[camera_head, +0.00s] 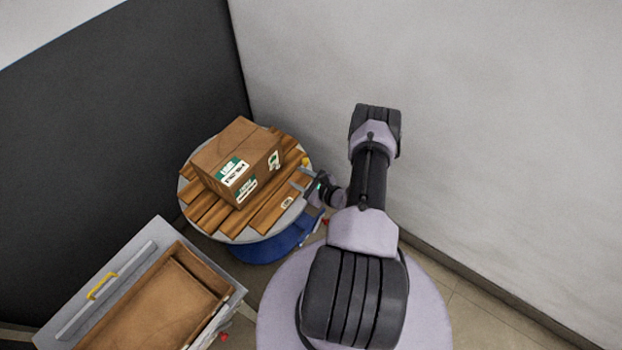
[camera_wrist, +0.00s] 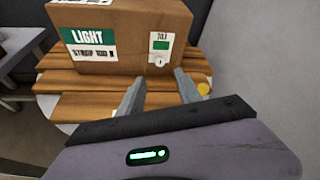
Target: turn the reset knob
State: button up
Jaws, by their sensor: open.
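I cannot pick out a reset knob for certain in either view. A small yellow piece (camera_wrist: 203,88) shows at the right edge of the planks in the wrist view, just right of my right finger. It also shows in the head view (camera_head: 306,161), at the right rim of the round top; I cannot tell what it is. My gripper (camera_wrist: 160,75) is open with nothing between its fingers. They point at a cardboard box (camera_wrist: 115,40) over the planks. In the head view my gripper (camera_head: 308,186) is at the right rim of the round top, partly hidden by my wrist.
The cardboard box (camera_head: 236,158) sits on wooden planks (camera_head: 205,212) on a grey round top (camera_head: 252,238) above a blue body (camera_head: 265,251). A grey cart with a brown tray (camera_head: 150,303) stands front left. Walls close in behind and right.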

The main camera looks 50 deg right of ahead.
jog(key=p+v, duration=0.1)
jog(key=v, duration=0.6)
jog(key=shift+s+p, duration=0.25)
jog(key=shift+p, duration=0.05)
jog(key=shift+r, duration=0.1)
